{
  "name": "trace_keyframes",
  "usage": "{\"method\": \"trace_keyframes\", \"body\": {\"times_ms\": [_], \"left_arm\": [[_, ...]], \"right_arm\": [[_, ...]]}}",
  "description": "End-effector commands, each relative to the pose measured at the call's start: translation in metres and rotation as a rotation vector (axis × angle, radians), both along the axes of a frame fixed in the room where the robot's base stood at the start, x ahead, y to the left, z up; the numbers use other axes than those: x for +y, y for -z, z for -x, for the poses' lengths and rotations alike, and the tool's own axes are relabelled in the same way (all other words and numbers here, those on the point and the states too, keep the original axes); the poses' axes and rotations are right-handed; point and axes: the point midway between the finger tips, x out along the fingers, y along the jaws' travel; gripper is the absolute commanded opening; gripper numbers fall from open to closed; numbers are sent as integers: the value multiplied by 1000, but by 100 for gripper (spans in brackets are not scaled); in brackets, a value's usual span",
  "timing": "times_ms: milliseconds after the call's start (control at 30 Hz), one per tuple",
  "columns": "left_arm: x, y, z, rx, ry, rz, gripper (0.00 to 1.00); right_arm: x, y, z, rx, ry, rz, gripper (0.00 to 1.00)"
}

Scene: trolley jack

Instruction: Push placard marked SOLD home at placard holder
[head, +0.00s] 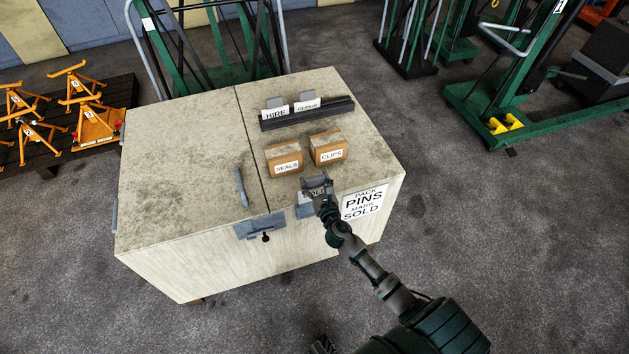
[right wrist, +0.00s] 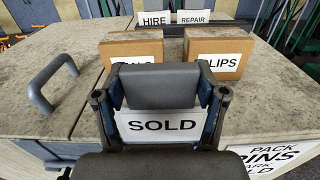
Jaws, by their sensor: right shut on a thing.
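The SOLD placard is a white plate with black letters; it shows in the right wrist view (right wrist: 160,125) between my fingers, upright. My right gripper (head: 318,187) is shut on it at the front edge of the pale chest.
SEALS (head: 284,158) and CLIPS (head: 328,147) boxes stand just behind the gripper. A dark rail (head: 330,108) behind them carries HIRE (head: 275,114) and REPAIR (head: 307,105) placards. A grey handle (head: 241,187) and latch (head: 260,228) lie left. The lid's left half is clear.

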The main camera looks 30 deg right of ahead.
Motion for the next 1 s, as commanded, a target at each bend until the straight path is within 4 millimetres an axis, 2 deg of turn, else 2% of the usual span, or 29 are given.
{"method": "trace_keyframes", "body": {"times_ms": [567, 1000], "left_arm": [[0, 14, 4, 6, 1, 0, 0], [0, 3, 1, 2, 0, 0, 0]], "right_arm": [[0, 0, 0, 0, 0, 0, 37], [0, 5, 0, -1, 0, 0, 37]]}}
